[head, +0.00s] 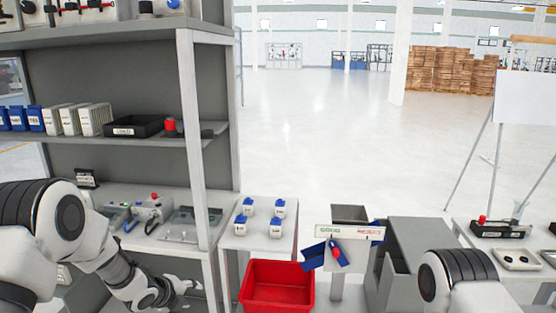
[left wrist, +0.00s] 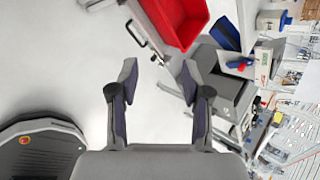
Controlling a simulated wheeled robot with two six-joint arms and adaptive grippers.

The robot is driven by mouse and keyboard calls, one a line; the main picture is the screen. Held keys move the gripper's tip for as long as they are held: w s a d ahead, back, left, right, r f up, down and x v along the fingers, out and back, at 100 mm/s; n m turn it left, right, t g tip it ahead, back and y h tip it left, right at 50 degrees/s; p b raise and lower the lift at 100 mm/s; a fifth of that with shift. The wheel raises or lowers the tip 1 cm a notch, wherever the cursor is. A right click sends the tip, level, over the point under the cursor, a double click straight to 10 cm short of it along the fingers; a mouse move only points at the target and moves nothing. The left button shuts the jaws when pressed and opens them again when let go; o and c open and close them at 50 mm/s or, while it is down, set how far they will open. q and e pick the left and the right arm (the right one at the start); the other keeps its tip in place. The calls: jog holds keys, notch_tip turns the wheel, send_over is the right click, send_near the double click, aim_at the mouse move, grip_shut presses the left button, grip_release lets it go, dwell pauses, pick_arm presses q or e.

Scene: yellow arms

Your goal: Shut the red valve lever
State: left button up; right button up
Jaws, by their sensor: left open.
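The small red valve lever (head: 337,252) shows in the head view on a stand right of centre, against blue parts and just below a white sign plate (head: 350,233) with green and red lettering. Its exact angle is too small to tell. A small red and blue part at the stand shows in the left wrist view (left wrist: 241,66), right of my gripper. My left gripper (head: 188,284) is low at the left in the head view, well apart from the lever. In the left wrist view its two fingers (left wrist: 158,82) are spread and empty. My right gripper is out of view.
A red bin (head: 278,286) stands between my left gripper and the stand. A small table (head: 262,238) with several blue-topped containers is behind it. Grey shelving (head: 190,130) rises at the left. A grey box (head: 418,250) stands right of the lever. Open floor lies beyond.

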pick_arm(q)
jog(key=s+d+f+n+g+b, duration=0.1)
jog(key=s+f+n+g, duration=0.3)
jog(key=s+f, duration=0.75)
jog(key=s+d+f+n+g, duration=0.15)
jog(key=s+f+n, duration=0.55)
jog(key=s, duration=0.7)
jog(key=s+a+n+g+y, duration=0.3)
jog(key=s+n, duration=1.1)
jog(key=s, duration=0.4)
jog(key=shift+s+a+f, duration=0.25)
jog(key=shift+a+f, duration=0.05)
jog(key=shift+a, duration=0.1)
jog(key=shift+w+n, duration=0.25)
jog(key=shift+n, duration=0.55)
jog(key=c, duration=0.3)
jog(key=shift+w+n, duration=0.15)
jog(key=shift+n, duration=0.15)
grip_shut()
